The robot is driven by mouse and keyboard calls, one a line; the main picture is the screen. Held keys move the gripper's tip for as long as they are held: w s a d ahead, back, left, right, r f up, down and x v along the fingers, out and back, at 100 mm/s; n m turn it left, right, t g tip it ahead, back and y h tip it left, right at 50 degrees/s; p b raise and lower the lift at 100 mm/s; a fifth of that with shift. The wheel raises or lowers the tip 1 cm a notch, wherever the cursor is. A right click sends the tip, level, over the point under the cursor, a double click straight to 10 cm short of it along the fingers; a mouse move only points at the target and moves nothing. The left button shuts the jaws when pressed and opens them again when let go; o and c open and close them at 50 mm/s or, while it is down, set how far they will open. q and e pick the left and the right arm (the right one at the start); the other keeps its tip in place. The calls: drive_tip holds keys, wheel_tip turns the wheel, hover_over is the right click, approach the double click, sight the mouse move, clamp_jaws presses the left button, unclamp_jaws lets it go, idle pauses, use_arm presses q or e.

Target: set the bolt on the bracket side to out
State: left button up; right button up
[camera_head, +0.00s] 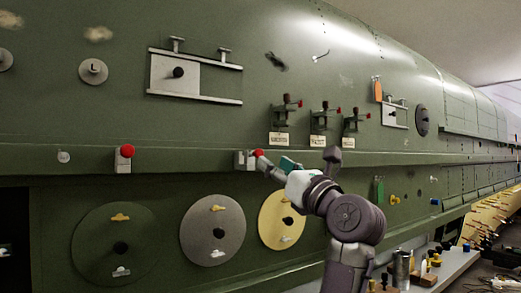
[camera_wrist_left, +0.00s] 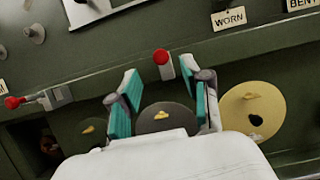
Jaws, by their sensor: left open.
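Two bolts with red knobs and grey blocks sit on the ledge of the green fuselage. The left bolt (camera_head: 123,165) stands above the dark green disc; it also shows at the left of the wrist view (camera_wrist_left: 56,97). The right bolt (camera_head: 243,160) has its red knob beside my left gripper (camera_head: 276,166). In the wrist view, that right bolt's knob (camera_wrist_left: 160,57) appears just beyond the gap between my open teal fingers (camera_wrist_left: 159,76). The gripper looks empty, and contact with the knob cannot be told. I cannot tell which bolt is on the bracket side. My right gripper is not in view.
A plate (camera_head: 175,76) between rails with T-handles is above. Several clamps with tags are to the right, one reading WORN (camera_wrist_left: 228,18). Below the ledge are a grey disc (camera_head: 200,240) and a yellow disc (camera_head: 270,225). A bench with tools (camera_head: 440,272) stands at lower right.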

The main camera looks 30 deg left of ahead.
sight(260, 154)
use_arm(q)
drive_tip(key=p+x, duration=0.1)
drive_tip(key=x, duration=0.5)
drive_tip(key=shift+a+r, duration=0.15)
drive_tip(key=shift+r, duration=0.05)
drive_tip(key=shift+w+a+r+p, duration=0.1)
drive_tip(key=shift+w+a+p, duration=0.2)
drive_tip(key=shift+a, duration=0.25)
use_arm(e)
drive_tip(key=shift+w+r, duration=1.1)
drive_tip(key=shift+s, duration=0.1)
use_arm(q)
drive_tip(key=shift+c, duration=0.5)
clamp_jaws()
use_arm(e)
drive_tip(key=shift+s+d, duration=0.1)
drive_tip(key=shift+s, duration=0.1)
